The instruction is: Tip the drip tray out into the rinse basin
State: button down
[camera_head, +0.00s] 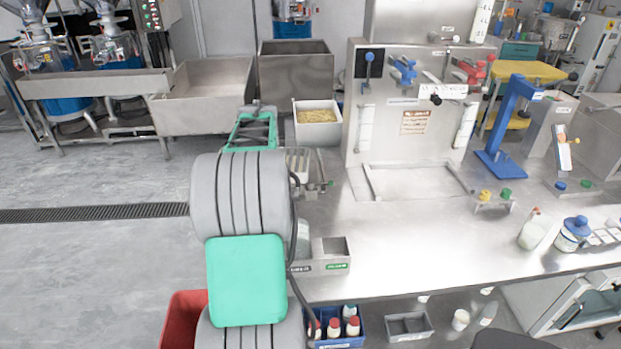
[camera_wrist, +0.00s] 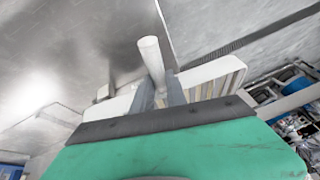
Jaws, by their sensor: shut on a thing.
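My gripper (camera_wrist: 160,92) is shut on a pale, round handle (camera_wrist: 151,56) in the wrist view. Behind the fingers is the pale drip tray (camera_wrist: 208,82) with a slatted face, partly covered by my green gripper body. In the head view a slatted tray (camera_head: 299,160), which looks like the same one, shows just right of my green wrist part, near the bench's left end. I cannot tell its tilt or whether liquid is in it. A wide steel basin (camera_head: 207,88), which may be the rinse basin, stands behind on the left, apart from the tray.
A deep steel bin (camera_head: 296,80) stands right of the wide basin. A white tub of yellow grains (camera_head: 318,122) is close behind the tray. The steel bench (camera_head: 400,250) holds a tall steel machine (camera_head: 415,115) and blue stand (camera_head: 507,130).

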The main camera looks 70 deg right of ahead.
jog(key=s+d+m+g+h+p, duration=0.1)
jog(key=s+d+m+g+p, duration=0.2)
jog(key=s+d, duration=0.9)
jog(key=m+p, duration=0.1)
jog(key=p, duration=0.2)
jog(key=shift+s+r, duration=0.25)
jog(key=shift+r+g+p, duration=0.3)
jog(key=shift+g+p, duration=0.2)
jog(key=shift+p, duration=0.65)
jog(key=shift+w+r+g+p, duration=0.15)
jog(key=shift+g+p, duration=0.25)
jog(key=shift+p, duration=0.95)
jog(key=shift+a+g+p, duration=0.1)
jog(key=shift+g+p, duration=0.3)
jog(key=shift+p, duration=1)
jog(key=shift+w+a+r, duration=0.1)
jog(key=shift+r, duration=0.15)
